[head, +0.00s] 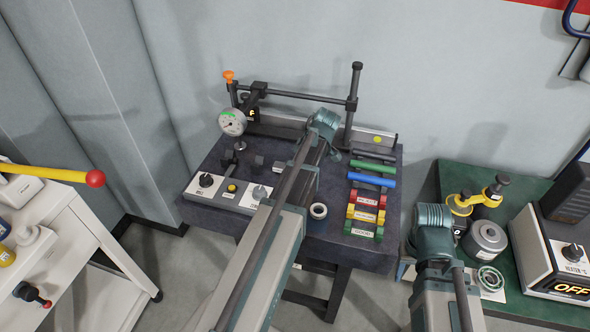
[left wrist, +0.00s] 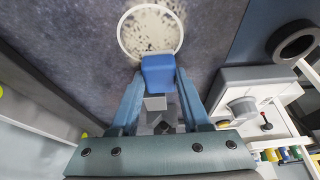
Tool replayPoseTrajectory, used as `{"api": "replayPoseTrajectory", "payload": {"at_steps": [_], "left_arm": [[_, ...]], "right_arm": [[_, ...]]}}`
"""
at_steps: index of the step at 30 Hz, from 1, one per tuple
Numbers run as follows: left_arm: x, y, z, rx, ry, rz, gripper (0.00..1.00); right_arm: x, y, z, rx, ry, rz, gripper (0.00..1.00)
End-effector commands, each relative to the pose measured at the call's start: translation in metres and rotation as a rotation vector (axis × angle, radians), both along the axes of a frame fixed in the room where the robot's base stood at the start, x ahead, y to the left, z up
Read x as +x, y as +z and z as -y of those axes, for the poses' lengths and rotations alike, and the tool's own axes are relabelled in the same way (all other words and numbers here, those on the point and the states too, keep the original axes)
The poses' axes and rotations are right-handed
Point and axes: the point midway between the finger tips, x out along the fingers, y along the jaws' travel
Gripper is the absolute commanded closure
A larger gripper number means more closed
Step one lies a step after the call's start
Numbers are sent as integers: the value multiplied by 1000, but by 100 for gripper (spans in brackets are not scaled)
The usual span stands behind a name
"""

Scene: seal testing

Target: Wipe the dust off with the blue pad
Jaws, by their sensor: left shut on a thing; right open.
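The blue pad (left wrist: 158,72) is held between the fingertips of my left gripper (left wrist: 160,84), which is shut on it. Just beyond the pad lies a dusty patch (left wrist: 148,28) of pale specks inside a thin white circle on the dark mottled tabletop. The pad is at the near edge of the circle; I cannot tell if it touches the surface. In the head view my left arm hides the pad and the patch. My right gripper (head: 433,214) is at the right, above the edge of the green bench, with its fingers hardly visible.
A green bench (head: 455,180) with a heater box (head: 555,262) stands right, a white cart (head: 110,240) left.

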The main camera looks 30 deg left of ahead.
Motion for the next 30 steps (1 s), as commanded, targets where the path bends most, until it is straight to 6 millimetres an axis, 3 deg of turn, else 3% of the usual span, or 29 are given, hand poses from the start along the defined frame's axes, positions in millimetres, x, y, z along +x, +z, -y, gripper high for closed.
{"api": "replayPoseTrajectory", "payload": {"at_steps": [15,23,30], "left_arm": [[9,2,37,0,-1,1,98],[10,2,40,0,0,0,98],[14,1,55,0,-1,0,98]], "right_arm": [[0,2,0,0,0,0,50],[0,2,0,0,0,0,50],[0,1,0,0,0,0,50]]}}
